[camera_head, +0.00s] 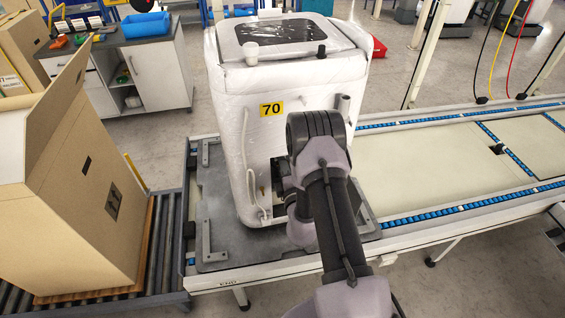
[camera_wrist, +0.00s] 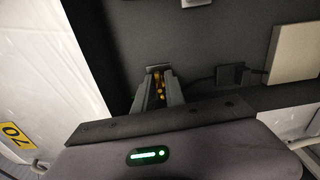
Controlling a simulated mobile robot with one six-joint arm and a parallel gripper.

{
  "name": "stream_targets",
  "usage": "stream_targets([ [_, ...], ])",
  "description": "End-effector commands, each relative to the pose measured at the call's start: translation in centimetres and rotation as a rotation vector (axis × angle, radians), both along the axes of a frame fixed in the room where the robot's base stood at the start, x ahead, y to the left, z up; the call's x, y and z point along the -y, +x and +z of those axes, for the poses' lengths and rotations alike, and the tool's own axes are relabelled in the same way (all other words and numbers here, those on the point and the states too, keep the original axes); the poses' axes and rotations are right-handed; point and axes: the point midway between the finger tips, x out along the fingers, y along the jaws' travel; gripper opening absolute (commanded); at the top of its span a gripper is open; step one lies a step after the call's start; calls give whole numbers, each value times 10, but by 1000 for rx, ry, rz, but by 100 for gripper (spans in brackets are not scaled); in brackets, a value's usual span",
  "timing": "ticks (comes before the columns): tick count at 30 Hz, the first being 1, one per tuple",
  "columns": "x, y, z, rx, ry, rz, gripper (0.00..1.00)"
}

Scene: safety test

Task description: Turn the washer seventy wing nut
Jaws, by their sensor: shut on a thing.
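The washer (camera_head: 230,150) is a white, plastic-wrapped machine with a yellow label marked 70 (camera_head: 272,107). It stands upright on a dark pallet plate on the conveyor. The label also shows at the left edge of the wrist view (camera_wrist: 14,136). My gripper (camera_wrist: 158,88) reaches into the dark opening low on the washer's side. Its fingers are shut on a small brass-coloured piece, which looks like the wing nut (camera_wrist: 159,84). The fingers hide most of the piece. In the head view my arm covers the gripper and the nut.
A large open cardboard box (camera_head: 85,190) stands on a roller conveyor at the left. The blue-edged conveyor (camera_head: 420,180) runs clear to the right. A workbench (camera_head: 145,70) with a blue bin (camera_head: 146,25) is at the back left. A pale block (camera_wrist: 293,52) and dark cable sit right of the fingers.

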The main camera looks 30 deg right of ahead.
Motion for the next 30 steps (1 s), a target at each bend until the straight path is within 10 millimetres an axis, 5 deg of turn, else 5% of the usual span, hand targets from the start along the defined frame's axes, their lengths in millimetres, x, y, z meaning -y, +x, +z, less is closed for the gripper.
stream_targets([
  [16,-1,0,0,6,21,2,0],
  [17,-1,0,0,6,21,2,17],
  [19,0,0,0,6,21,2,27],
  [30,2,-1,0,5,21,1,27],
])
